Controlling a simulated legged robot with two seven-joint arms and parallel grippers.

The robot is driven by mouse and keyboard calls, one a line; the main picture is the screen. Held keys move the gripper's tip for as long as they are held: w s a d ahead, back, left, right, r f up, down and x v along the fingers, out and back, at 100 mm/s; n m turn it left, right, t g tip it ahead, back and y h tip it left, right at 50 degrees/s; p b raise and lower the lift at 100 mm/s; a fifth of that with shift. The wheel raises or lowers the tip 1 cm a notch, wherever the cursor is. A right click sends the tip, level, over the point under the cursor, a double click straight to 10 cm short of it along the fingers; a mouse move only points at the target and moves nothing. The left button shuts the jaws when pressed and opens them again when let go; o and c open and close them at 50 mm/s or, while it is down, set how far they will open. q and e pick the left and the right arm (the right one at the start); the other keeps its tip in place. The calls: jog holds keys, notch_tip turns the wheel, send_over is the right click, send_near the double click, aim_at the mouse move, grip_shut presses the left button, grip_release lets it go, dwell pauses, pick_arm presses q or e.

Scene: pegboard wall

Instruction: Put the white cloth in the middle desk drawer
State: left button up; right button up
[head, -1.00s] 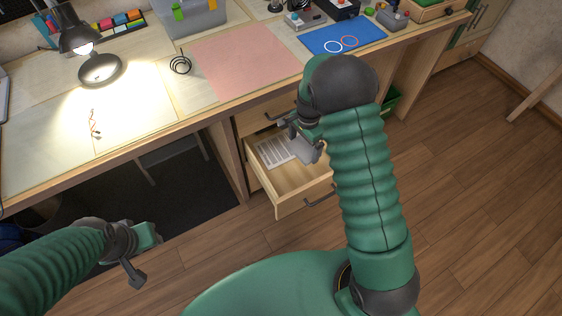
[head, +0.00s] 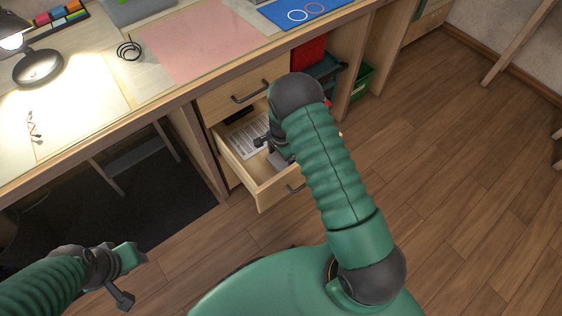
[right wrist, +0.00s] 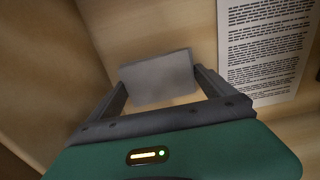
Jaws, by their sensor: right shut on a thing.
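The white cloth (right wrist: 158,80) looks like a small pale grey rectangle in the right wrist view. My right gripper (right wrist: 161,88) is shut on it, with a finger at each side. In the head view the right gripper (head: 268,146) is inside the outline of the open middle drawer (head: 237,163), and a bit of the cloth (head: 277,160) shows below it. I cannot tell whether the cloth touches the drawer floor. My arm hides the drawer's right part. My left gripper (head: 126,277) is open and empty, low at the left, away from the desk.
A printed sheet (head: 250,137) lies in the drawer, also seen in the right wrist view (right wrist: 264,45). The closed top drawer (head: 225,99) is just above. A lamp (head: 38,68) and pink mat (head: 205,42) are on the desk. Floor at right is clear.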

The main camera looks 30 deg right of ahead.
jog(key=shift+f, duration=0.2)
jog(key=o, duration=0.8)
jog(key=shift+f, duration=0.15)
jog(key=shift+o, duration=0.8)
jog(key=shift+r, duration=0.2)
notch_tip(320, 180, up, 12)
jog(key=p, duration=0.6)
jog(key=s+a+r+n+t, duration=0.2)
jog(key=s+a+r+n, duration=0.9)
jog(key=s+r+n, duration=0.4)
jog(key=shift+s+a+r+n+t, duration=0.35)
jog(key=shift+s+r+n, duration=0.1)
jog(key=shift+n, duration=0.65)
jog(key=shift+w, duration=0.1)
